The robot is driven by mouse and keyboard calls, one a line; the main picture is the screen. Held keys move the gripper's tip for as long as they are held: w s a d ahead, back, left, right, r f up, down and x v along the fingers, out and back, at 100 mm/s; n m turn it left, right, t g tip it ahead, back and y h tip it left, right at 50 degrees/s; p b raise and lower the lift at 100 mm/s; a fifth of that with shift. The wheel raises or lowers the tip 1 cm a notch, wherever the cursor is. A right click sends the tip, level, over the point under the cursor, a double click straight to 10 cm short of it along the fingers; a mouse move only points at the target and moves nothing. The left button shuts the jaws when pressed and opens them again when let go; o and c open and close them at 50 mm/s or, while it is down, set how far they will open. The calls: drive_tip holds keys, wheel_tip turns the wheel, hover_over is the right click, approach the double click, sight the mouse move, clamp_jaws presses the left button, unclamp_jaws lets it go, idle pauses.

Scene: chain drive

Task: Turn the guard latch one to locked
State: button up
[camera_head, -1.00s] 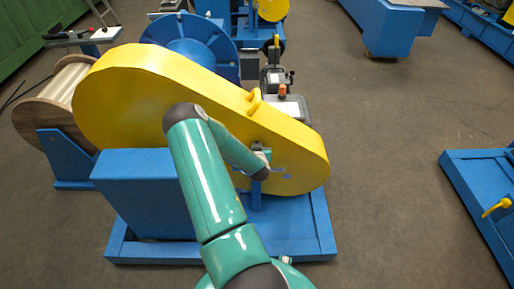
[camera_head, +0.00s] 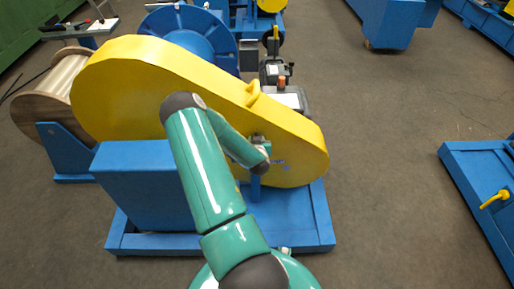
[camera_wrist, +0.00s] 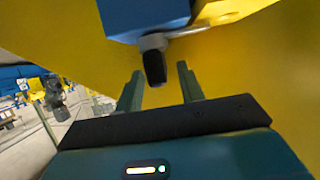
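In the wrist view, the latch has a black-tipped handle (camera_wrist: 154,66) on a short grey metal arm, just below a blue block (camera_wrist: 145,18) on the yellow guard (camera_wrist: 240,70). My gripper (camera_wrist: 160,71) is open. Its two green fingers stand apart, one on each side of the handle in the picture, with gaps showing. I cannot tell how deep the handle sits between them. In the head view, the large yellow guard (camera_head: 130,75) covers the chain drive, and my arm reaches to its near face. My gripper and the latch are mostly hidden there behind my arm.
The guard stands on a blue base frame (camera_head: 318,215) with a blue box (camera_head: 145,185) at its left. A wooden spool (camera_head: 45,95) is at far left. A blue unit with a yellow handle (camera_head: 495,199) stands at right. The floor between is clear.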

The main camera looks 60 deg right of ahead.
drive_tip(key=v, duration=1.2)
drive_tip(key=shift+a, duration=0.2)
drive_tip(key=w+a+r+y, duration=0.2)
drive_tip(key=w+a+r, duration=0.25)
drive_tip(key=w, duration=0.25)
drive_tip(key=w+a+r+y, duration=0.1)
drive_tip(key=w+a+r, duration=0.35)
drive_tip(key=w, duration=0.25)
drive_tip(key=w+a+r+n+t+y, duration=0.1)
drive_tip(key=w+a+r+n+y, duration=0.45)
drive_tip(key=a+r, duration=0.75)
drive_tip(key=s+a+r+n+y, duration=0.1)
drive_tip(key=a+r, duration=0.3)
drive_tip(key=a, duration=0.3)
drive_tip(key=s+a+r+n+y, duration=0.1)
drive_tip(key=a+r, duration=0.3)
drive_tip(key=a, duration=0.3)
drive_tip(key=s+a+r+n, duration=0.2)
drive_tip(key=s+a+r, duration=0.1)
drive_tip(key=s+a, duration=0.2)
drive_tip(key=s+a+r+n+g+y, duration=0.1)
drive_tip(key=s+a+r+n, duration=0.2)
drive_tip(key=s+a, duration=0.3)
drive_tip(key=shift+s+a+r+g, duration=0.2)
drive_tip(key=shift+s+r+g, duration=0.15)
drive_tip(key=shift+s, duration=0.3)
